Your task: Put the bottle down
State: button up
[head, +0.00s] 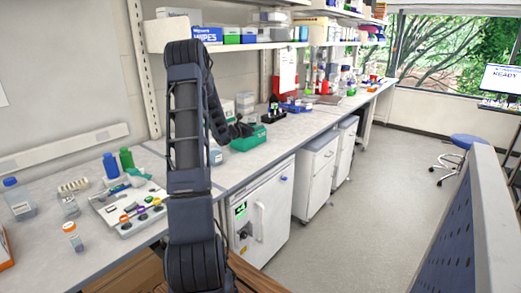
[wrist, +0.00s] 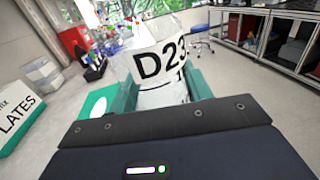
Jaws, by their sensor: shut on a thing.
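The bottle (wrist: 160,62) is pale and see-through with a white label reading "D23". It fills the upper middle of the wrist view, standing up between the teal fingers of my gripper (wrist: 162,88), which is shut on it. In the head view, my dark arm reaches over the bench, and its end is near a green box (head: 249,140). The held bottle's base is hidden in the wrist view, so I cannot tell its height above the bench.
The bench (head: 290,128) has some bare surface right of the green box. A dark rack (head: 273,113) and blue trays stand behind. At left are a tray of tools (head: 130,208), a blue-capped bottle (head: 18,200) and vials. A "LATES" box (wrist: 18,120) is close at left.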

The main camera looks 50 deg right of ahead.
notch_tip(320, 180, down, 14)
jog(key=shift+f, duration=0.2)
dwell(0.4)
jog(key=shift+w+f, duration=0.1)
jog(key=shift+f, duration=0.05)
jog(key=o, duration=1)
jog(key=shift+c, duration=0.2)
jog(key=shift+r, duration=0.2)
jog(key=a, duration=0.4)
jog(key=w+a, duration=0.1)
jog(key=a, duration=0.3)
jog(key=w+a, duration=0.1)
jog(key=a, duration=0.2)
jog(key=shift+w+a, duration=0.15)
jog(key=shift+a, duration=0.25)
